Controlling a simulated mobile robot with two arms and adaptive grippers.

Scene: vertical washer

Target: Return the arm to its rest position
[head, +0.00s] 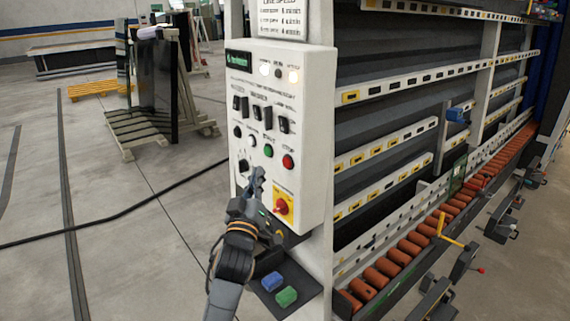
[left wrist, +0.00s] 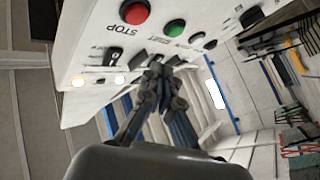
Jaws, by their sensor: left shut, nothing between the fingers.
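My left gripper (head: 257,176) is shut and empty, with its fingers pointing up. It is in front of the lower part of the white control panel (head: 300,125) in the head view. The fingertips are just below the green button (head: 268,151). The red button (head: 288,161) is to their right. I cannot tell whether the fingertips touch the panel. In the left wrist view the shut gripper (left wrist: 158,68) also shows, near the red STOP button (left wrist: 137,12) and a green button (left wrist: 175,27). My right gripper is not in view.
A red and yellow rotary switch (head: 282,206) is right of my gripper. Below the panel a black shelf (head: 263,292) holds a blue block (head: 272,281) and a green block (head: 286,297). The washer's rails and orange rollers (head: 410,247) extend right. Open floor lies left, crossed by a black cable.

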